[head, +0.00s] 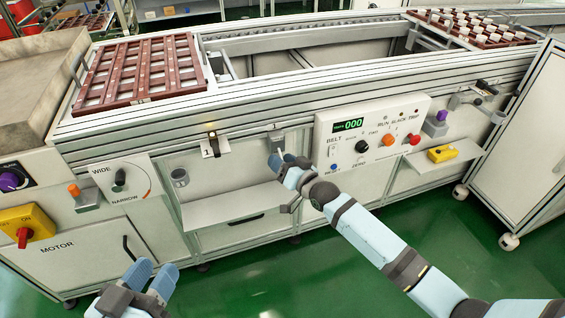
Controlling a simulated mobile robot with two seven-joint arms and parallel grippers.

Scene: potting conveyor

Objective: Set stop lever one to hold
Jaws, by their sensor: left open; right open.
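Stop lever one (213,143) is on the conveyor's front rail, a dark lever with a bright tip beside a plate marked 1. Its exact setting is too small to tell. A second bracket (277,128) sits further right on the same rail. My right gripper (277,162) is open and empty, its fingers pointing up just below that second bracket, to the right of and below lever one. Whether it touches anything there I cannot tell. My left gripper (154,272) is open and empty at the lower left, over the green floor, well below and apart from lever one.
A grey shelf (232,204) juts out below the levers. The control panel (372,135) with green display is right of my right gripper. A red-brown tray (138,65) lies on the conveyor at left, another (470,28) at right. The WIDE/NARROW panel (125,180) is at left.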

